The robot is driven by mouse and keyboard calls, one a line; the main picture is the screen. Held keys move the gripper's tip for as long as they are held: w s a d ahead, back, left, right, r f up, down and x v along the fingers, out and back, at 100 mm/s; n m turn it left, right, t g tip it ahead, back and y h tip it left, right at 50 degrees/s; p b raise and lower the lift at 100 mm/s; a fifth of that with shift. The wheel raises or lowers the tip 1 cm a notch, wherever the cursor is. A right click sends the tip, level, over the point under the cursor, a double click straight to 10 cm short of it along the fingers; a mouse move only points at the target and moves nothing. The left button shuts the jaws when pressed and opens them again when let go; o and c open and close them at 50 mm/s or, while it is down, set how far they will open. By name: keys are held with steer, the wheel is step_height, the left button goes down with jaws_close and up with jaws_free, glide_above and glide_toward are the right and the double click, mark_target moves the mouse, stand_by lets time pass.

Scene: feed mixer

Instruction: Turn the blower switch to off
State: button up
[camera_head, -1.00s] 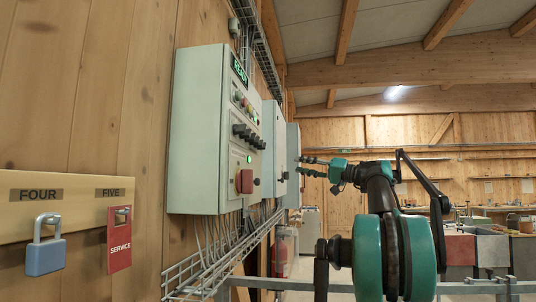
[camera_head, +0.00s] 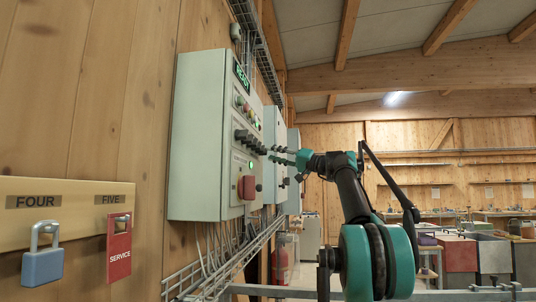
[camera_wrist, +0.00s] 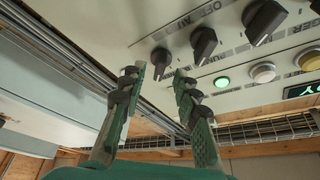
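The control box (camera_head: 200,130) hangs on the wood wall in the head view, with a row of dark rotary switches (camera_head: 248,141) on its front. In the wrist view, a dark knob (camera_wrist: 160,61) shows just beyond and between the fingertips, with two larger dark knobs (camera_wrist: 203,43) and (camera_wrist: 263,20) to its right. "OFF" lettering is partly legible near them. I cannot read which switch is the blower. My gripper (camera_wrist: 159,74) is open, its two fingers apart and holding nothing visible. In the head view my gripper (camera_head: 272,154) points left at the panel; contact cannot be told.
A red switch (camera_head: 246,187) sits below the rotary switches, and a lit green lamp (camera_wrist: 222,82) shows beside the knobs. Further cabinets (camera_head: 275,145) stand behind on the wall. A wire cable tray (camera_head: 215,275) runs below. A padlock (camera_head: 43,265) and a red service tag (camera_head: 118,245) hang front left.

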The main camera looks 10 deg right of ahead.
steer(key=shift+x, duration=1.6)
jaws_close()
